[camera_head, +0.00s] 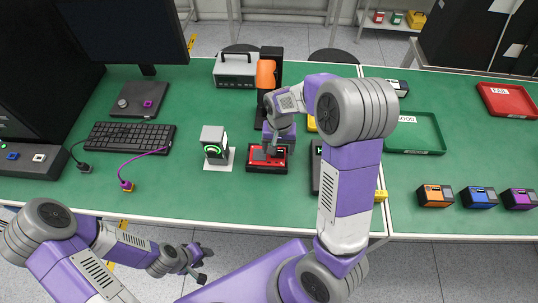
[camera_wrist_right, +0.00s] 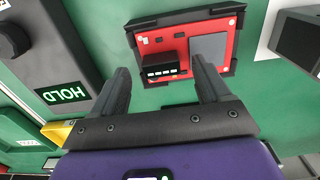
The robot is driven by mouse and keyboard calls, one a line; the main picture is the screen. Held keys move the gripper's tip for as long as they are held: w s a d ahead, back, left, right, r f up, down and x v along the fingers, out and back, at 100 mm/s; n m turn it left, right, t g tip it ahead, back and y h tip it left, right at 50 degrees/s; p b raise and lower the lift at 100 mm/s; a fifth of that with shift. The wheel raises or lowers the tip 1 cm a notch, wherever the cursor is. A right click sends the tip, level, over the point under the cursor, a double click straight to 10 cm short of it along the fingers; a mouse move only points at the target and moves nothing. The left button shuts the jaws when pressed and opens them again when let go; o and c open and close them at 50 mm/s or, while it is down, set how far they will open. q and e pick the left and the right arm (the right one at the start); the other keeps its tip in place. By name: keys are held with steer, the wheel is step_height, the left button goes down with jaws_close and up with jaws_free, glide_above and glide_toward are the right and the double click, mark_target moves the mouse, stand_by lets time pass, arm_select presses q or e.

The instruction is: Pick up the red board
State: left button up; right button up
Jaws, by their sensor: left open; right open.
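The red board (camera_head: 256,168) lies in a black frame on the green table, left of the table's middle seam. In the right wrist view the red board (camera_wrist_right: 222,28) shows a black block and a grey square on its face. My right gripper (camera_head: 271,150) is over the board and hides part of it in the head view. In the right wrist view its jaws (camera_wrist_right: 160,72) are apart, with one finger in front of the board and the other left of its frame. I cannot tell whether they touch. My left gripper (camera_head: 200,264) is open and empty in front of the table, away from the board.
A dark box labelled HOLD (camera_wrist_right: 60,70) stands beside the board. A grey device with a green ring (camera_head: 214,143) stands left of it. An orange and black tool (camera_head: 266,75) is behind. A green tray (camera_head: 414,134) is at right.

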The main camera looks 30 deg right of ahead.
mark_target(278, 151)
steer(key=shift+w+f, duration=0.1)
steer(key=shift+f, duration=0.65)
steer(key=c, duration=1.2)
step_height(278, 151, up, 10)
steer(key=p, duration=0.1)
steer(key=shift+p, duration=0.3)
